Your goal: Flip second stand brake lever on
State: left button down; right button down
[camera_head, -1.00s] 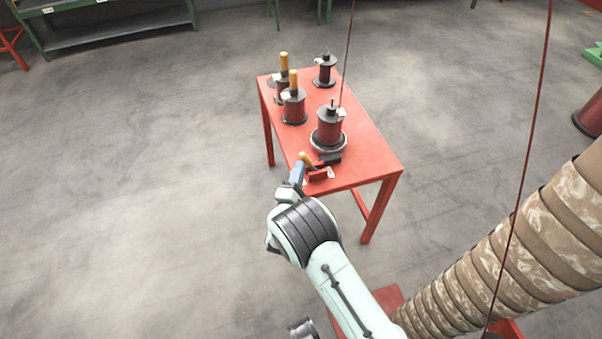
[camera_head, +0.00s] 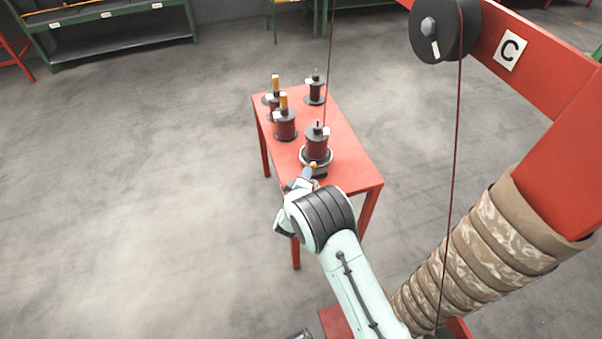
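A red table (camera_head: 352,165) carries several upright spools. The nearest dark red spool (camera_head: 317,146) sits on a round stand with a pale rim (camera_head: 302,158) at the table's front end. A small lever with a yellow-orange knob (camera_head: 314,164) shows at the front of this stand. My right gripper (camera_head: 309,172) reaches over the table's front edge, its bluish fingers at or touching the lever just below the knob. The wrist hides much of the lever's base and the fingers, so I cannot tell whether they are closed on it. My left gripper is not in view.
A thin cable runs to the front spool. A red crane arm marked C (camera_head: 560,65) fills the right. Floor left is clear.

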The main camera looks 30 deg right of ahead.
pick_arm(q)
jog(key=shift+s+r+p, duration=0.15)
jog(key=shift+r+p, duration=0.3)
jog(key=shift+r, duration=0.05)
pick_arm(e)
jog(key=shift+d, duration=0.7)
jog(key=shift+s+d, duration=0.2)
jog(key=shift+s, duration=0.05)
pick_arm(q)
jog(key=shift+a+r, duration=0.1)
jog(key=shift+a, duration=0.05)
